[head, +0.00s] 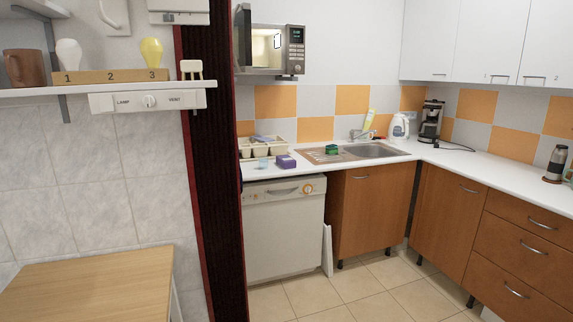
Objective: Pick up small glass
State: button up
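A small pale blue, see-through item (262,163), which looks like a small glass, stands on the white counter (440,158) near its left end. It is just in front of a cream tray (281,152) and left of a purple box-shaped item (286,161). It is too small in the picture to make out its rim or contents. My gripper is not in view.
A dishwasher (284,230) stands below this counter end. A dark red column (205,150) rises left of it. A wooden table (90,280) is at lower left. A sink (375,150) and green sponge (332,150) lie to the right. The tiled floor (350,290) is clear.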

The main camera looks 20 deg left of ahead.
aim_at(263, 160)
jog(key=i+u, duration=0.1)
jog(key=u, duration=0.35)
jog(key=i+l+u, duration=0.15)
jog(key=i+u, duration=0.15)
jog(key=i, duration=0.15)
jog(key=i+l+u, duration=0.5)
jog(key=i+l, duration=0.85)
jog(key=i, duration=0.3)
jog(key=i+l+u, duration=0.1)
jog(key=i+l, duration=1.05)
jog(key=l+u, duration=0.6)
jog(key=l, duration=0.2)
jog(key=i, duration=0.25)
